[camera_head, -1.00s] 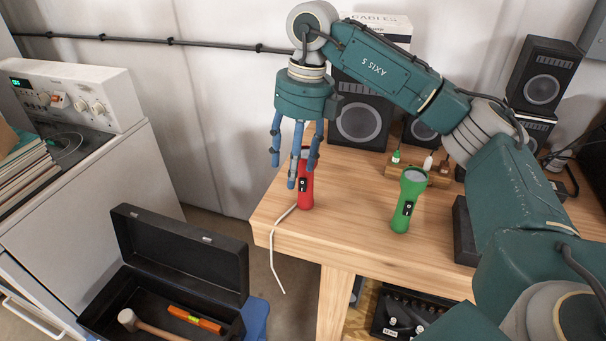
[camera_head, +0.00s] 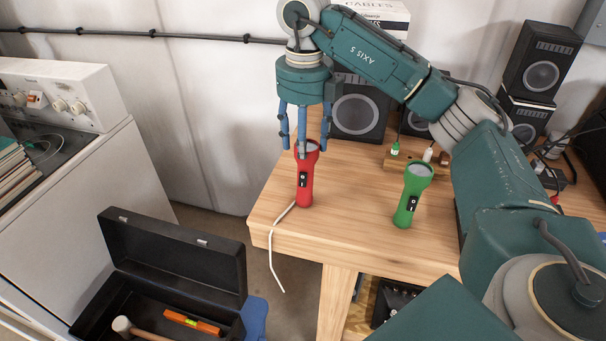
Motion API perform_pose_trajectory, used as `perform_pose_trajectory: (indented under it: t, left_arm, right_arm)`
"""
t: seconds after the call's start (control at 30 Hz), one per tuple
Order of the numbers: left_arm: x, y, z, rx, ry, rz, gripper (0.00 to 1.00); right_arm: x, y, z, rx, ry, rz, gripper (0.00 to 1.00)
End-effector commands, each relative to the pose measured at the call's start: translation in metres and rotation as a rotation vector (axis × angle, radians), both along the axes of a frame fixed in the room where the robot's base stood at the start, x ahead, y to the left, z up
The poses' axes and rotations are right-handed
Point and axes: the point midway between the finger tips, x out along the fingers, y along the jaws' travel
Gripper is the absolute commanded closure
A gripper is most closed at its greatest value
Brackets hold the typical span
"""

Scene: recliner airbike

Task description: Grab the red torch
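The red torch (camera_head: 305,184) stands upright, lens up, near the left edge of the wooden workbench. My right gripper (camera_head: 304,148) comes from above with its blue fingers pointing down and spread. The fingertips are at the height of the torch's head, and one finger overlaps its rim in the picture. I cannot tell whether they touch it. The torch's body below the head is clear of the fingers. My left gripper is not in view.
A green torch (camera_head: 412,196) stands to the right on the workbench (camera_head: 350,236). Speakers (camera_head: 359,111) stand behind. A white cable (camera_head: 272,262) hangs over the bench's left edge. An open black toolbox (camera_head: 177,253) with a mallet and an orange level is below left.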

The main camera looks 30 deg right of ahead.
Motion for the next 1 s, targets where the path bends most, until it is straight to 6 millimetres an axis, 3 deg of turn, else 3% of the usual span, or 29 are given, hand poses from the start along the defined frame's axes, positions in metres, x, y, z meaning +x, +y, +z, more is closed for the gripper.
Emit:
perform_pose_trajectory:
  t: [0.03,0.23,0.67,0.83,1.0]
  left_arm:
    - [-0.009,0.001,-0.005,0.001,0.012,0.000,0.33]
    - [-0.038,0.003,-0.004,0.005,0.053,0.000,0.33]
    - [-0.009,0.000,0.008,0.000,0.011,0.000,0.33]
    - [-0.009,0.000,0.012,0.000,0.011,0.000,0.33]
    - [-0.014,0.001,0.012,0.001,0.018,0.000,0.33]
  right_arm:
    - [-0.002,0.001,-0.018,0.001,0.012,0.001,0.46]
    - [-0.001,0.000,-0.052,-0.001,0.009,0.000,0.46]
    - [-0.002,0.000,-0.095,-0.001,0.008,0.000,0.46]
    - [-0.001,0.000,-0.115,0.000,0.006,0.000,0.46]
    - [0.000,0.000,-0.120,0.000,0.003,0.000,0.46]
